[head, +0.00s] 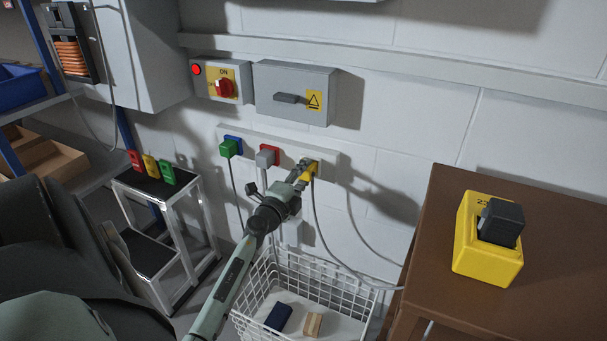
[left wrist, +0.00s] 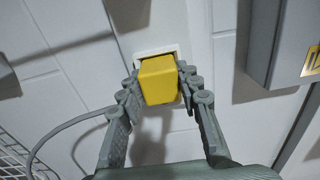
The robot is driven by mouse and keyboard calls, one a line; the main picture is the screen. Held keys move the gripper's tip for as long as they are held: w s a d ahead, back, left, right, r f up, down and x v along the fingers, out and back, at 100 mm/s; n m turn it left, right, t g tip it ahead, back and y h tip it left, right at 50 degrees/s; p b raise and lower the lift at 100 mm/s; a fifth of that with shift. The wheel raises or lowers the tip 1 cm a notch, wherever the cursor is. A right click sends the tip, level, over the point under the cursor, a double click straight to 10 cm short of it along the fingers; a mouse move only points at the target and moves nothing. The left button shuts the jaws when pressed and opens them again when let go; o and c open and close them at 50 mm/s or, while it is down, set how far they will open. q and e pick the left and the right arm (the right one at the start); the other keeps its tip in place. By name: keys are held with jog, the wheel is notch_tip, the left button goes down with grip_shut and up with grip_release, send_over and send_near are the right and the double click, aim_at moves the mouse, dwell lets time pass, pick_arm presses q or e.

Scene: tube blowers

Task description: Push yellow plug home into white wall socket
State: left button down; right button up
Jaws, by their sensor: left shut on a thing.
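The yellow plug (head: 309,171) is at the white wall socket (head: 304,161), the rightmost on the white socket strip. My left gripper (head: 303,176) is shut on the plug's sides. In the left wrist view the yellow plug (left wrist: 158,80) sits between the two fingers of the left gripper (left wrist: 159,88), in front of the white socket's frame (left wrist: 178,50). The plug's body hides its pins and most of the socket face, so I cannot tell how deep it sits. A grey cable hangs from the plug. My right gripper is not in view.
A green plug (head: 229,148) and a grey plug (head: 266,156) are in sockets to the left. A white wire basket (head: 345,286) stands below. A brown table (head: 440,215) with a yellow box (head: 482,258) is at right. A grey switch box (head: 294,92) hangs above.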

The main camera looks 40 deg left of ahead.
pick_arm(q)
jog(key=c, duration=1)
grip_release()
jog(key=shift+s, duration=0.1)
jog(key=v, duration=1.2)
jog(key=shift+r, duration=0.1)
